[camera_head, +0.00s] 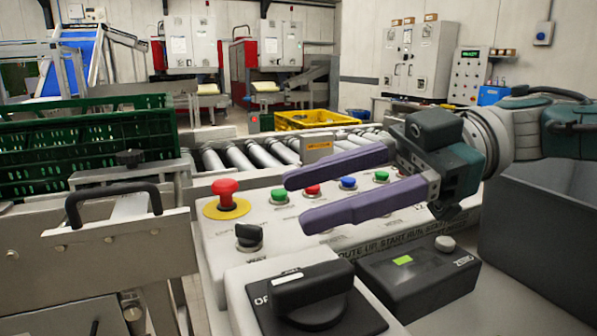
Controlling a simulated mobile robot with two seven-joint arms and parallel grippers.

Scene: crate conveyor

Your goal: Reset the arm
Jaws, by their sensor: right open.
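My right gripper (295,200) comes in from the right on my teal and grey arm. Its two purple fingers are spread apart with nothing between them. They point left over a light grey control panel (215,262). The panel carries a red emergency button (225,192) on a yellow disc, left of the fingertips. Green (279,196), red (313,190) and blue (347,183) buttons show between or just behind the fingers. I cannot tell the fingers' exact height above the panel. My left gripper does not show.
A black rotary switch (312,290) and a black box (418,275) stand in front. A roller conveyor (240,154) runs behind the panel, with a yellow crate (310,119) beyond. Green crates (85,160) stand at left. A dark grey bin (540,230) is at right.

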